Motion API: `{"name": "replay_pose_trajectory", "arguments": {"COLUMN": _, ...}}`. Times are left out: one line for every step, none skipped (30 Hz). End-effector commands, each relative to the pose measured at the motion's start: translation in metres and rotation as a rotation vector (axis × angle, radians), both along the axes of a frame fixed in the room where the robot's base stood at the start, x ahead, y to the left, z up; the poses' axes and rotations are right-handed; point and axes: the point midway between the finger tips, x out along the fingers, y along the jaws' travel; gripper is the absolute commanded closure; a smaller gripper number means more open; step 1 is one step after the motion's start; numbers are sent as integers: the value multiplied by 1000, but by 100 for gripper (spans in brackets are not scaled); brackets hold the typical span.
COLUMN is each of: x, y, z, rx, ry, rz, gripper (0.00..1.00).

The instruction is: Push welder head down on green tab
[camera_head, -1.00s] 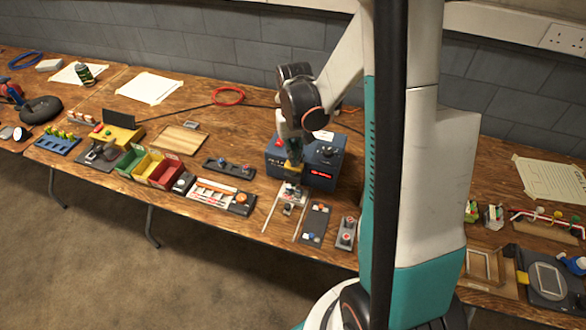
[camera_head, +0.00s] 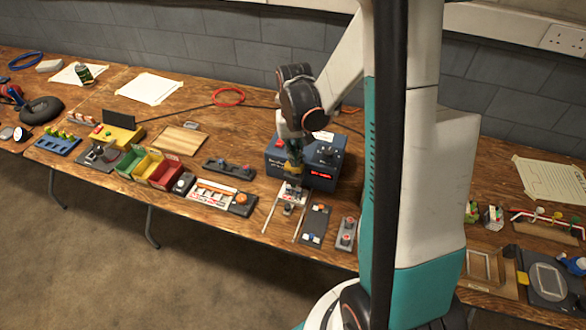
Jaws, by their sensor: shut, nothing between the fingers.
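The welder is a dark blue box (camera_head: 334,165) with a red lit display (camera_head: 319,174), standing on the wooden bench at centre. My gripper (camera_head: 293,166) points down at the front left of this box, its fingers shut and small in the picture. A small yellow part shows at the fingertips; I cannot tell whether it belongs to the welder head. A pale plate (camera_head: 292,192) lies just below, at the foot of the box. The welder head and the green tab cannot be made out clearly; my gripper and arm cover part of that spot.
Red, yellow and green bins (camera_head: 165,174) stand to the left, with a dark strip with knobs (camera_head: 229,168) between them and the welder. Small dark panels (camera_head: 315,224) lie in front. A red cable coil (camera_head: 229,96) lies behind.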

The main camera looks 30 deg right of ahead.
Motion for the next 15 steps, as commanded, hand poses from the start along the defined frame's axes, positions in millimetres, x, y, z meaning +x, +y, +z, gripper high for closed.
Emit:
{"name": "replay_pose_trajectory", "arguments": {"x": 0, "y": 0, "z": -1, "rx": 0, "ry": 0, "rz": 0, "gripper": 100}}
{"name": "replay_pose_trajectory", "arguments": {"x": 0, "y": 0, "z": -1, "rx": 0, "ry": 0, "rz": 0, "gripper": 100}}
{"name": "replay_pose_trajectory", "arguments": {"x": 0, "y": 0, "z": -2, "rx": 0, "ry": 0, "rz": 0, "gripper": 100}}
{"name": "replay_pose_trajectory", "arguments": {"x": 0, "y": 0, "z": -3, "rx": 0, "ry": 0, "rz": 0, "gripper": 100}}
{"name": "replay_pose_trajectory", "arguments": {"x": 0, "y": 0, "z": -4, "rx": 0, "ry": 0, "rz": 0, "gripper": 100}}
{"name": "replay_pose_trajectory", "arguments": {"x": 0, "y": 0, "z": -6, "rx": 0, "ry": 0, "rz": 0, "gripper": 100}}
{"name": "replay_pose_trajectory", "arguments": {"x": 0, "y": 0, "z": -7, "rx": 0, "ry": 0, "rz": 0, "gripper": 100}}
{"name": "replay_pose_trajectory", "arguments": {"x": 0, "y": 0, "z": -8, "rx": 0, "ry": 0, "rz": 0, "gripper": 100}}
{"name": "replay_pose_trajectory", "arguments": {"x": 0, "y": 0, "z": -10, "rx": 0, "ry": 0, "rz": 0, "gripper": 100}}
{"name": "replay_pose_trajectory", "arguments": {"x": 0, "y": 0, "z": -11, "rx": 0, "ry": 0, "rz": 0, "gripper": 100}}
{"name": "replay_pose_trajectory", "arguments": {"x": 0, "y": 0, "z": -12, "rx": 0, "ry": 0, "rz": 0, "gripper": 100}}
{"name": "replay_pose_trajectory", "arguments": {"x": 0, "y": 0, "z": -13, "rx": 0, "ry": 0, "rz": 0, "gripper": 100}}
{"name": "replay_pose_trajectory", "arguments": {"x": 0, "y": 0, "z": -14, "rx": 0, "ry": 0, "rz": 0, "gripper": 100}}
{"name": "replay_pose_trajectory", "arguments": {"x": 0, "y": 0, "z": -16, "rx": 0, "ry": 0, "rz": 0, "gripper": 100}}
{"name": "replay_pose_trajectory", "arguments": {"x": 0, "y": 0, "z": -17, "rx": 0, "ry": 0, "rz": 0, "gripper": 100}}
